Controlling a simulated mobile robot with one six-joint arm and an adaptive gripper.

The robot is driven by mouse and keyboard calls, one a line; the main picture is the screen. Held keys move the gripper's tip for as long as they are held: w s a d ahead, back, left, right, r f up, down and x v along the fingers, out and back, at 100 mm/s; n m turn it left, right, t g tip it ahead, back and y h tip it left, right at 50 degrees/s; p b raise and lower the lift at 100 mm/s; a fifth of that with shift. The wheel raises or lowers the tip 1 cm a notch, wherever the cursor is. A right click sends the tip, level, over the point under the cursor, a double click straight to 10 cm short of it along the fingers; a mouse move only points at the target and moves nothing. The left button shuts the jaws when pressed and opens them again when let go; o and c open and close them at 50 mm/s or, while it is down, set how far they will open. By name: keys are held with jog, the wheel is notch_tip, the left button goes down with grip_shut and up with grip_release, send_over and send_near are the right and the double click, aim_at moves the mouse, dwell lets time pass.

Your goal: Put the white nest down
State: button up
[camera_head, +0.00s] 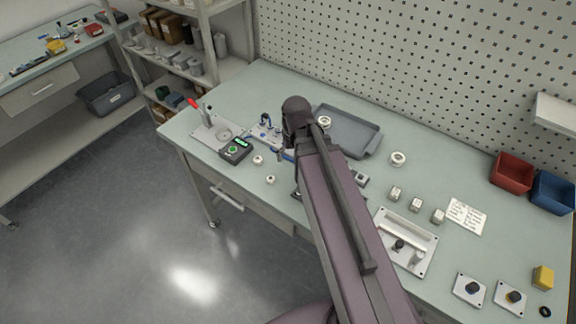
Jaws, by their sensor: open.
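My gripper is not visible; my arm crosses the middle of the bench and hides what lies behind it. I cannot tell which white piece is the white nest. Small white round pieces lie on the bench: one (258,160) and another (270,180) left of my arm, and a larger one (397,159) to the right. Another white round piece (324,122) is at the left end of the grey tray (362,131).
A plate with a red-handled clamp (212,129) and a dark box with a green display (236,149) stand at the left. A light plate fixture (421,231), a white card (466,215), red (511,173) and blue bins (554,190) are at the right. The back-left bench is clear.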

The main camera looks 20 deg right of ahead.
jog(key=shift+m, duration=0.3)
jog(key=s, duration=0.1)
jog(key=s+a, duration=0.2)
jog(key=shift+s+a, duration=0.25)
jog(key=shift+s, duration=0.15)
